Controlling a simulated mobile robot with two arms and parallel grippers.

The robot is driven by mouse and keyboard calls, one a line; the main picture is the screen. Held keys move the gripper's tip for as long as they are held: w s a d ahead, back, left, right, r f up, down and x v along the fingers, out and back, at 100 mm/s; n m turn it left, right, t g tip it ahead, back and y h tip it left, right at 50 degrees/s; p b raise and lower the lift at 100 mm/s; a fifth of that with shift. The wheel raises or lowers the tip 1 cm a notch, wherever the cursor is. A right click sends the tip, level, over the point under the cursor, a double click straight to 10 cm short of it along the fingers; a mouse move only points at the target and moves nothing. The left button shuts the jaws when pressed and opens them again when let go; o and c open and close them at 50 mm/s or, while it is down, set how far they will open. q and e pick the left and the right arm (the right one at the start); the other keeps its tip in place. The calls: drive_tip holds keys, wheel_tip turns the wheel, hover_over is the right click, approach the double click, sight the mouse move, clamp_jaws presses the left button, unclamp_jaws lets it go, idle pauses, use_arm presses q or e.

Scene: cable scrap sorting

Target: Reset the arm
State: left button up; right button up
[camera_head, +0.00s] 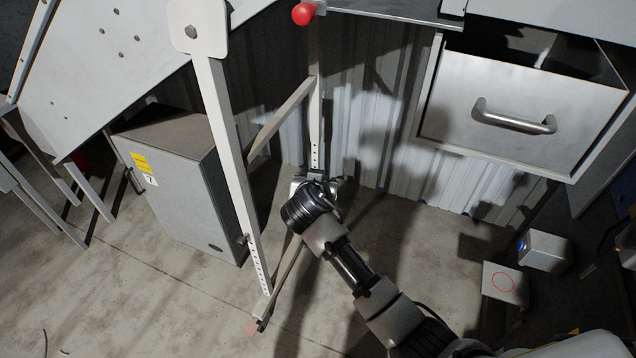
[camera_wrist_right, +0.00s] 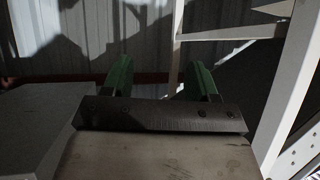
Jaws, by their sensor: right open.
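My right arm (camera_head: 350,265) reaches up from the bottom of the head view. Its wrist hangs in front of the corrugated wall, near the white frame legs. The fingers are mostly hidden behind the wrist there. In the right wrist view my right gripper (camera_wrist_right: 160,80) shows two green fingers set well apart. Nothing is held between them. My left gripper does not show in either view.
A white upright post (camera_head: 228,140) stands left of my right wrist. A grey cabinet (camera_head: 185,185) with a yellow label is further left. A metal drawer (camera_head: 450,95) is at upper right. A small box (camera_head: 545,252) lies at right. Floor is clear at lower left.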

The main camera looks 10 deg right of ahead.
idle(0.3)
drive_tip(key=s+d+f+n+g+y+b, duration=0.1)
drive_tip(key=s+d+f+n+g, duration=0.1)
drive_tip(key=s+f, duration=0.65)
drive_tip(key=s+d+f+n+g+y+b, duration=0.1)
drive_tip(key=s+f+n+g, duration=0.15)
drive_tip(key=f, duration=1.15)
drive_tip(key=s+d+f+n+g+y+b, duration=0.15)
drive_tip(key=s+f, duration=0.45)
drive_tip(key=f, duration=0.6)
drive_tip(key=s+d+f+g, duration=0.1)
drive_tip(key=s+f, duration=0.5)
drive_tip(key=s, duration=0.6)
drive_tip(key=s+d+f+g+b, duration=0.1)
drive_tip(key=s+d+f, duration=0.3)
drive_tip(key=s, duration=0.7)
drive_tip(key=s+d+f+n+g+b, duration=0.1)
drive_tip(key=s+d+f+g, duration=0.1)
drive_tip(key=s+f, duration=0.6)
drive_tip(key=s, duration=0.4)
drive_tip(key=shift+s+d+y, duration=0.35)
drive_tip(key=shift+d, duration=0.05)
